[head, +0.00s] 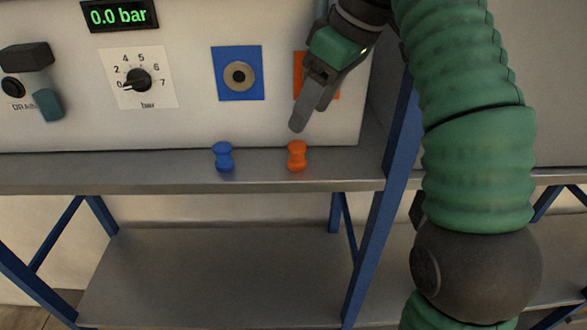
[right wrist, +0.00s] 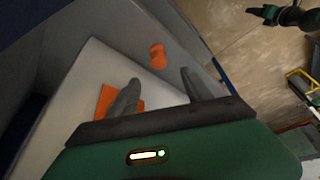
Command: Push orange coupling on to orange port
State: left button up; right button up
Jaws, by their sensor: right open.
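The orange coupling (head: 297,156) stands upright on the grey shelf, in front of the white panel. It also shows in the right wrist view (right wrist: 158,56), beyond and between the fingertips. The orange port plate (head: 298,62) is on the panel at the right, mostly hidden behind my right gripper; its port opening is not visible. An orange patch of it shows in the right wrist view (right wrist: 104,101) beside one finger. My right gripper (head: 299,124) is open and empty, pointing down just above the coupling and apart from it. My left gripper is not in the head view.
A blue coupling (head: 224,157) stands left of the orange one. A blue port plate (head: 238,74), a pressure dial (head: 138,79), a drain lever (head: 45,95) and a display reading 0.0 bar (head: 120,14) are on the panel. A blue post (head: 381,195) rises right of the coupling.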

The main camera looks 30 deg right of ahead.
aim_at(298, 145)
jog(key=f, duration=0.2)
jog(key=w+f, duration=0.1)
jog(key=f, duration=0.1)
jog(key=shift+d+f+b, duration=0.1)
jog(key=shift+d+b, duration=0.1)
jog(key=shift+b, duration=0.15)
jog(key=shift+a, duration=0.3)
jog(key=shift+w+a, duration=0.1)
jog(key=shift+a, duration=0.25)
jog(key=shift+w+a+f, duration=0.1)
jog(key=shift+a+f, duration=0.05)
jog(key=shift+f, duration=0.05)
jog(key=x, duration=0.3)
jog(key=shift+f+p, duration=0.35)
jog(key=shift+f, duration=0.1)
jog(key=shift+w+d+f, duration=0.15)
jog(key=shift+d+f, duration=0.1)
jog(key=shift+f, duration=0.1)
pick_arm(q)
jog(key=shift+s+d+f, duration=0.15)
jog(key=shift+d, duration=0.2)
pick_arm(e)
jog(key=shift+d+f, duration=0.15)
jog(key=shift+d, duration=0.1)
